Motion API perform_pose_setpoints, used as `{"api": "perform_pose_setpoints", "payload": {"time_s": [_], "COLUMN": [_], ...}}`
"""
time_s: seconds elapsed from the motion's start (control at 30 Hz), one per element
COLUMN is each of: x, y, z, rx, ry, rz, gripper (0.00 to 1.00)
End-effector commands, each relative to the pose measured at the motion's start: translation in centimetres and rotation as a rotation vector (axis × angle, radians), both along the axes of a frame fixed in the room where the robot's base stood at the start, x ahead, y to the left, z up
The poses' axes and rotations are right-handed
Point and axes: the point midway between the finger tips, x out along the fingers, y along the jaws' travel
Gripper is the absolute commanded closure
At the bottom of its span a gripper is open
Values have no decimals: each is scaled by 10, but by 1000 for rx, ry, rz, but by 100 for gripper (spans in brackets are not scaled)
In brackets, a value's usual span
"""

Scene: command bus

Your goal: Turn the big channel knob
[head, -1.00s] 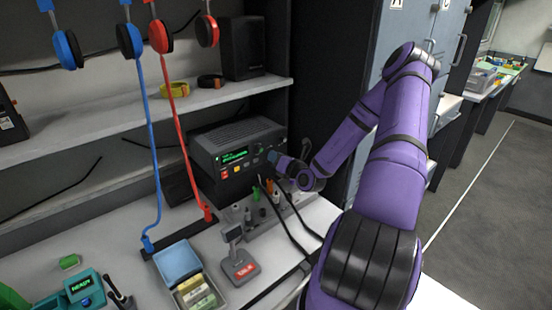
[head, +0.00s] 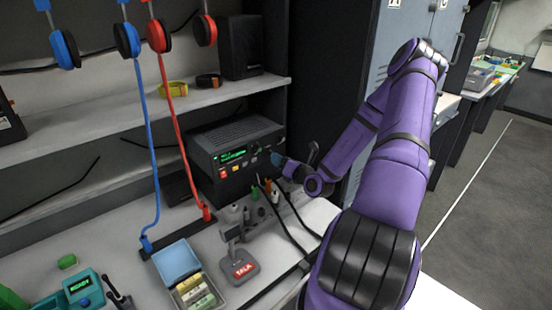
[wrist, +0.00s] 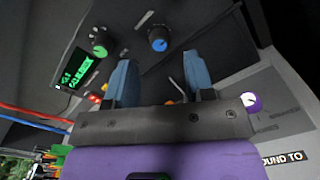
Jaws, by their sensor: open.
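The black radio (head: 235,160) stands under the shelf, with a lit green display and small coloured buttons on its front. In the wrist view its front shows a blue-capped knob (wrist: 158,40), which looks the larger, and a green-capped knob (wrist: 99,45) beside the display. My gripper (wrist: 159,62) is open and empty, its two blue fingers pointing at the radio front. The blue-capped knob shows between and just beyond the fingertips; I cannot tell whether they touch it. In the head view my gripper (head: 276,158) is at the radio's right front and hides that part.
Below the radio are black cables and a desk microphone (head: 238,268). A blue-lidded box (head: 177,264) stands to the left. Headsets hang at upper left on blue and red cords. The shelf (head: 150,118) runs above. Grey lockers stand behind my arm.

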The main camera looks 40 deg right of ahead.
Motion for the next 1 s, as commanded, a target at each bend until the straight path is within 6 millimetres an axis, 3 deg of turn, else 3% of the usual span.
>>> {"api": "perform_pose_setpoints", "payload": {"time_s": [0.2,0.4,1.0], "x": [-41,-63,-69], "y": [3,5,5], "z": [1,1,2], "rx": [1,0,0], "ry": [2,0,0], "rz": [-1,0,0], "gripper": [51,51,51]}}
